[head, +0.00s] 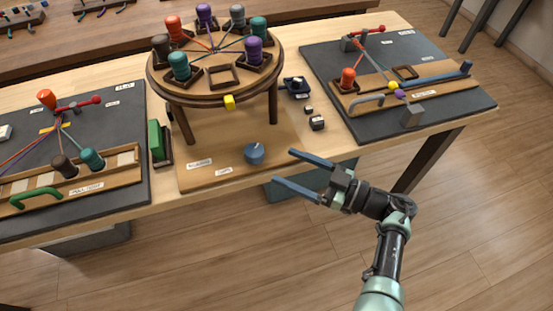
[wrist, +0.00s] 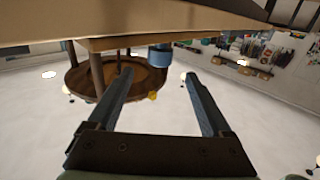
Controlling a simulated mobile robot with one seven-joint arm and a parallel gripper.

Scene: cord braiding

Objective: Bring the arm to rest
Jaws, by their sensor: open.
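My gripper (head: 284,166) is open and empty, its two blue-grey fingers spread apart. It is off the front edge of the wooden table (head: 335,162), right of the blue knob (head: 254,153), with the fingers pointing left. The arm comes up from the lower right with its elbow bent. In the wrist view both fingers (wrist: 158,75) show with nothing between them. That view looks upside down, with the table edge along its top and the blue knob (wrist: 160,56) beyond the fingertips.
A round braiding stand (head: 213,83) with several coloured bobbins stands mid-table. Dark boards with cords, bobbins and handles lie left (head: 132,150) and right (head: 470,112). A green block (head: 155,139) stands beside the stand. The floor (head: 490,220) at right is clear.

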